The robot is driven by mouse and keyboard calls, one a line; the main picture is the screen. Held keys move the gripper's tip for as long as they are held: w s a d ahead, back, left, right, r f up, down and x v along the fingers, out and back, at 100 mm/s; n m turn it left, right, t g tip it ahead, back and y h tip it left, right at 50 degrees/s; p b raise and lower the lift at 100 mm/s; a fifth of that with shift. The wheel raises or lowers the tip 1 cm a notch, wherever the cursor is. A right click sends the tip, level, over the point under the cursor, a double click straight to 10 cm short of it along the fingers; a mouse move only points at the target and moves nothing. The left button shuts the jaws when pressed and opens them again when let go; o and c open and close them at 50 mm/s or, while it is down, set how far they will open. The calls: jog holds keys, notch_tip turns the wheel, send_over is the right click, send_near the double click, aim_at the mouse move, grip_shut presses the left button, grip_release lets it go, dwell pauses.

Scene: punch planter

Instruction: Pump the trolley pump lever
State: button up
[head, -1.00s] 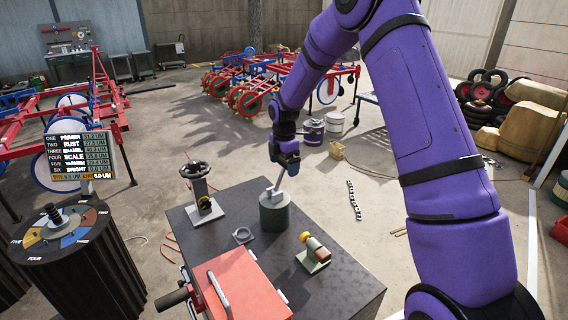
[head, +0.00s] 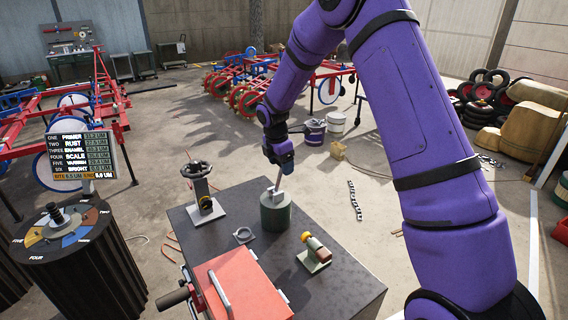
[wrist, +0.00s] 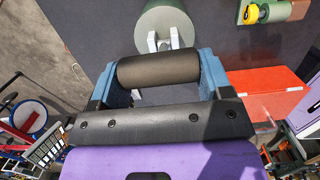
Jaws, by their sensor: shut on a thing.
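The pump is a green cylinder (head: 276,211) on the dark trolley top (head: 345,280), with a pale metal lever (head: 278,184) rising from it, close to upright. My gripper (head: 280,162) is at the lever's upper end. In the wrist view, the lever's dark round grip (wrist: 158,68) lies across between the blue fingers of my gripper (wrist: 160,80), which are shut on it. The pump's green top (wrist: 168,25) and two pale lugs (wrist: 165,42) show beyond the grip. In the head view the grip is hidden by my gripper.
A handwheel on a post (head: 200,180), a small ring (head: 243,235), a brass-ended cylinder on a stand (head: 315,250) and a red box (head: 245,287) share the trolley top. A ribbed drum with a coloured dial (head: 70,232) and a readout board (head: 82,155) stand left.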

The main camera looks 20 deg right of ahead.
jog(key=s+a+f+t+h, duration=0.1)
jog(key=a+h, duration=0.5)
jog(key=a, duration=0.2)
jog(key=shift+s+f+h, duration=0.25)
jog(key=shift+s+h, duration=0.1)
jog(key=shift+h, duration=0.05)
jog(key=shift+a, duration=0.1)
jog(key=o, duration=1.3)
jog(key=shift+c, duration=0.2)
jog(key=shift+r, duration=0.1)
